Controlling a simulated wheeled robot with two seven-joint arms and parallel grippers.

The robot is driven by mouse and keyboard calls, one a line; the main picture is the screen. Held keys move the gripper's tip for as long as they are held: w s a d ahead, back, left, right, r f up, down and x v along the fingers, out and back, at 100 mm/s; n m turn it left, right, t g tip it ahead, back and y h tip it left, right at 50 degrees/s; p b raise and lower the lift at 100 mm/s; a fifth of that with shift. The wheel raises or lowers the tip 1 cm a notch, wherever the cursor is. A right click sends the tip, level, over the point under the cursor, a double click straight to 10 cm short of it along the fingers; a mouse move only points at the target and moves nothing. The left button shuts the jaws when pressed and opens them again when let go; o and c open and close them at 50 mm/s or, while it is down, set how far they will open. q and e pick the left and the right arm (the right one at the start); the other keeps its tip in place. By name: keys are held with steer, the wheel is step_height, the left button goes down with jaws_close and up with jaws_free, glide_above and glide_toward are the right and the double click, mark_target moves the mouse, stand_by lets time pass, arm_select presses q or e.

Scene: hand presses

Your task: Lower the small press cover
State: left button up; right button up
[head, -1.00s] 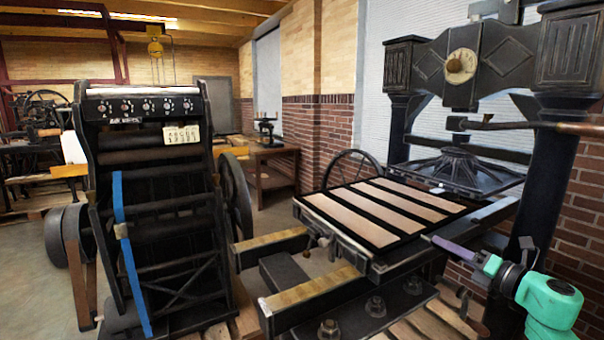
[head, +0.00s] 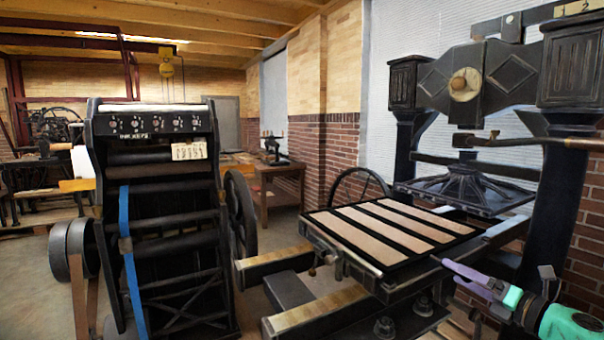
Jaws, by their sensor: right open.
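A small dark press (head: 272,148) stands on a wooden table at the back, left of the brick corner. It is too small to make out a separate cover or its position. A large black hand press (head: 480,80) stands at the right; its flat bed (head: 395,235) carries pale strips and lies in front of a dark ribbed plate (head: 468,190). My right gripper (head: 449,272) has purple fingers parted, with nothing between them. It is at the lower right, in front of the bed's right edge, far from the small press. My left gripper is out of view.
A tall black roller press (head: 165,200) with a blue strap stands at the left, a large wheel (head: 240,210) at its side. The wooden table (head: 280,170) is beyond. A narrow strip of floor shows between the roller press and the hand press.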

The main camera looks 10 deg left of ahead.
steer(key=b+v, duration=0.1)
steer(key=v, duration=0.5)
steer(key=shift+s+d, duration=0.2)
steer(key=shift+s, duration=0.1)
